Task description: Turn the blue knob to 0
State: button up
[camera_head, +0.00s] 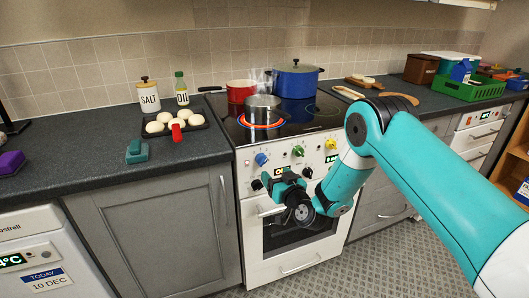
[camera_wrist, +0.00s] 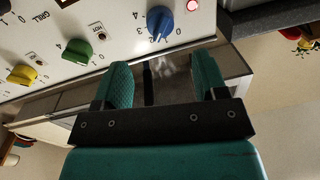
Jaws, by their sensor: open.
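The blue knob (camera_head: 261,159) is at the left end of the knob row on the white stove front. In the wrist view the blue knob (camera_wrist: 160,23) is at the top, with a printed 0 to its right and higher numbers to its left. I cannot tell for certain which mark it points at. My gripper (camera_head: 279,181) is in front of the stove, below and right of the blue knob. In the wrist view my gripper (camera_wrist: 166,82) has its two teal fingers apart with nothing between them, clear of the knob.
The green knob (camera_head: 298,151) and yellow knob (camera_head: 331,144) are further right along the panel. A steel pot (camera_head: 262,108) stands on a glowing ring. A red light (camera_wrist: 193,6) is lit near the blue knob. The oven handle (camera_head: 270,211) runs below the panel.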

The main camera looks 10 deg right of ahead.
aim_at(264, 162)
jog(key=p+x, duration=0.2)
jog(key=x, duration=0.6)
jog(key=shift+w+a, duration=0.1)
jog(key=shift+w, duration=0.05)
jog(key=shift+c, duration=0.3)
jog(key=c, duration=0.9)
